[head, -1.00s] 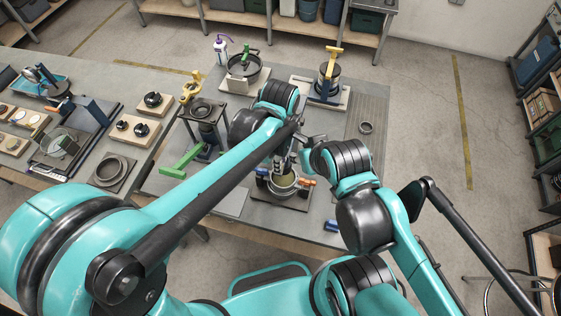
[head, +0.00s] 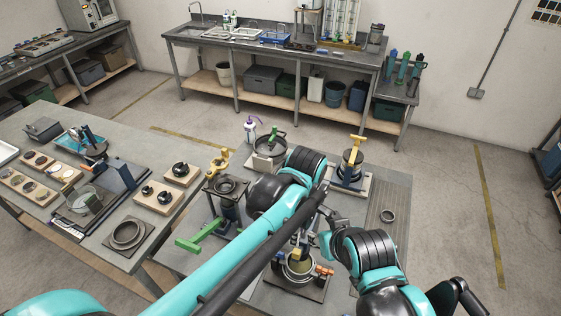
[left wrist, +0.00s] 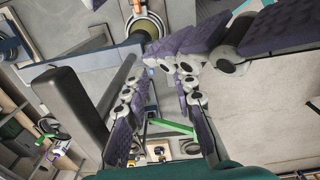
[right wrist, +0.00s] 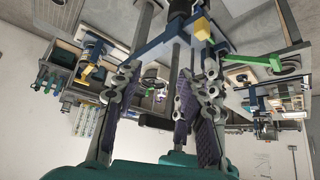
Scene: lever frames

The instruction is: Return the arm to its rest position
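My left arm crosses the head view from the lower left, and its gripper (head: 302,240) hangs over the front of the grey workbench, partly hidden by the arm. In the left wrist view its two fingers (left wrist: 158,88) stand apart with nothing held between them. My right arm is folded at the right of the head view, and its gripper there is mostly hidden. In the right wrist view its fingers (right wrist: 162,85) are apart and empty. Purple-padded fingers also cross the upper right of the left wrist view, close to the left gripper.
A round metal vessel (head: 299,269) on a dark base stands just below the left gripper. A green-handled stand (head: 202,233), a yellow-topped device (head: 352,160) and a pan (head: 269,147) occupy the bench. Floor right of the bench is clear.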

